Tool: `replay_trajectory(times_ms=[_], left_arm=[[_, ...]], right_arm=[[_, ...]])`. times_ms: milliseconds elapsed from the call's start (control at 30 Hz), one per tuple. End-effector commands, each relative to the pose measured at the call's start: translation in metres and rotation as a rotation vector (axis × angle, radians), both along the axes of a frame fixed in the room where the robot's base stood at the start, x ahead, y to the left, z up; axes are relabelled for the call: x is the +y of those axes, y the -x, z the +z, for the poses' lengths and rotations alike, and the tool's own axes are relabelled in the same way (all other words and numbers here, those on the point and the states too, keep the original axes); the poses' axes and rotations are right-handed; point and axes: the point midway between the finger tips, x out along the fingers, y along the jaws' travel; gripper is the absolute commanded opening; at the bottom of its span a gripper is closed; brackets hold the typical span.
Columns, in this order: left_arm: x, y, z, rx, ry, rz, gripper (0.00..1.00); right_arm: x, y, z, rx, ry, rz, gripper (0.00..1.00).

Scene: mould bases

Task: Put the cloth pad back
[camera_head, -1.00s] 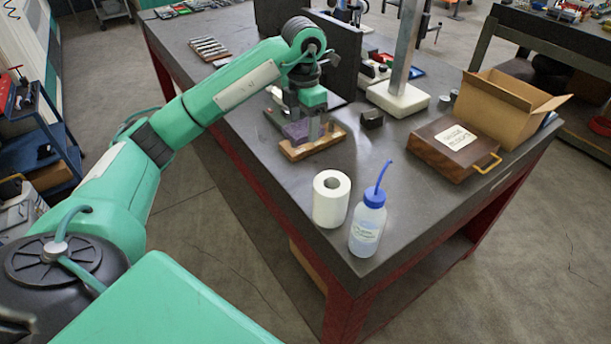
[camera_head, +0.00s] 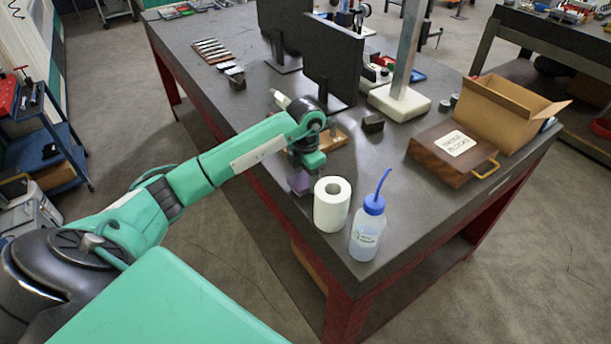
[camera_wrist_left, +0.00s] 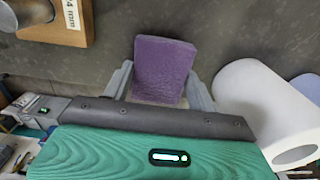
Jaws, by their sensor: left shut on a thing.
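The purple cloth pad (camera_wrist_left: 162,70) is between the two grey fingers of my left gripper (camera_wrist_left: 160,85) in the left wrist view. In the head view the pad (camera_head: 300,182) shows small below my left gripper (camera_head: 301,178), near the table's front-left edge, left of the paper roll. My left gripper is shut on the pad. I cannot tell whether the pad touches the table top. A wooden tray (camera_head: 333,139) lies just behind my left gripper, partly hidden by it; its corner also shows in the left wrist view (camera_wrist_left: 72,28). My right gripper is not in view.
A white paper roll (camera_head: 332,204) stands close right of my left gripper, with a blue-capped bottle (camera_head: 367,230) beside it. Behind are dark upright plates (camera_head: 333,62), a white-based stand (camera_head: 399,102), a wooden case (camera_head: 455,158) and an open cardboard box (camera_head: 503,112).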

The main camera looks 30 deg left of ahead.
Motion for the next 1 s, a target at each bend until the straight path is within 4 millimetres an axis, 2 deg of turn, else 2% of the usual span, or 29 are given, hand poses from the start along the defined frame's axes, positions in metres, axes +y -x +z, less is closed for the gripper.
replay_trajectory(times_ms=[100,433,467,533,833,933,1000], left_arm=[[0.000,0.000,-0.010,0.000,0.000,0.001,0.37],[0.000,0.000,-0.015,0.000,-0.001,0.000,0.37],[0.000,0.000,-0.013,0.000,-0.001,0.000,0.64],[0.000,0.000,-0.013,0.000,-0.001,0.000,0.78],[0.000,0.000,-0.012,0.000,0.000,0.000,0.80],[0.000,0.000,-0.008,-0.001,-0.001,0.000,0.80],[0.000,-0.001,-0.001,-0.004,0.000,-0.001,0.80]], right_arm=[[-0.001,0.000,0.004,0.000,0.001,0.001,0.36],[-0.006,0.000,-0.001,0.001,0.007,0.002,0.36],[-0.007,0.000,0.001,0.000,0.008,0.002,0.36],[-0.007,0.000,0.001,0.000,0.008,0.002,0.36],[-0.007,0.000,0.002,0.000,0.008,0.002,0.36],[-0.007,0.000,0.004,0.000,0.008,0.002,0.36],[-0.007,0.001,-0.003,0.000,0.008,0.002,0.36]])
